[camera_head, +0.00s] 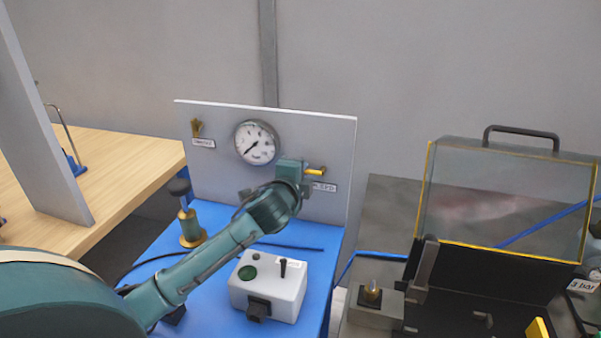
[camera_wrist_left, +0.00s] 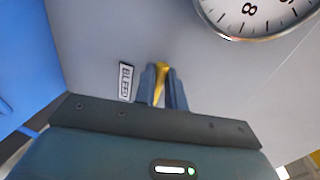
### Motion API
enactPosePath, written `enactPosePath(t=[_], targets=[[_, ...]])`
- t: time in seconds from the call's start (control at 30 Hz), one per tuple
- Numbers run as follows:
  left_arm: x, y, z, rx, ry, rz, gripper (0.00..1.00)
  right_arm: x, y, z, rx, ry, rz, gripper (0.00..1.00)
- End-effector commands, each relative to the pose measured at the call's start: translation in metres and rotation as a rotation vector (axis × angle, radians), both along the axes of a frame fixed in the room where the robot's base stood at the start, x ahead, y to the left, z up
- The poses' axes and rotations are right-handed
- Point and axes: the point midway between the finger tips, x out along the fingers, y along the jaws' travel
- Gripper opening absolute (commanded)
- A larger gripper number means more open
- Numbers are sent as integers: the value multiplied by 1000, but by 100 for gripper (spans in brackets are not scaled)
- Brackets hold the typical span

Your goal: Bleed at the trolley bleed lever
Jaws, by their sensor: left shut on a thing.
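The yellow bleed lever (camera_head: 316,171) is on the grey upright panel (camera_head: 335,140) of the blue trolley (camera_head: 210,290), beside a "BLEED" label (camera_head: 325,187). My left gripper (camera_wrist_left: 161,88) is shut on the lever (camera_wrist_left: 161,72), with one finger on each side of it. In the head view my left gripper (camera_head: 306,176) is at the panel, and its wrist hides part of the lever's mount. The label also shows in the left wrist view (camera_wrist_left: 126,81). The round pressure gauge (camera_head: 257,142) is left of the lever. My right gripper is not in view.
A white box (camera_head: 268,290) with a switch and a brass fitting with a dark knob (camera_head: 188,222) stand on the trolley. A brass valve (camera_head: 196,127) is at the panel's upper left. A clear-covered case (camera_head: 510,205) stands to the right, and a wooden bench (camera_head: 120,165) to the left.

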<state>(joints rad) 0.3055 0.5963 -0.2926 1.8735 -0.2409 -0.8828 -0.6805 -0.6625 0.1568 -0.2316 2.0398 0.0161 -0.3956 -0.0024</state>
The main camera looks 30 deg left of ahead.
Motion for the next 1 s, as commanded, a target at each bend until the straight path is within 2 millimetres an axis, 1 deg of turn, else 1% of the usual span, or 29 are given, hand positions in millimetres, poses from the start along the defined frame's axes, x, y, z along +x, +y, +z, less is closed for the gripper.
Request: enactPosePath(t=[0.13,0.17,0.4,0.63,0.77,0.87,1.0], targets=[[0,-1,-2,-3,3,-2,0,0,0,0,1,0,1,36],[0,-1,-2,-3,3,-2,14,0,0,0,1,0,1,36],[0,-1,-1,-1,3,-1,33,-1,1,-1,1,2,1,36],[0,0,0,1,1,-1,34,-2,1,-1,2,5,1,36],[-6,-2,0,1,0,-1,34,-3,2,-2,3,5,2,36],[-19,-5,2,1,1,-2,34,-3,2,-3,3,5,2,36],[-46,-12,7,2,2,-4,34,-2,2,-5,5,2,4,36]])
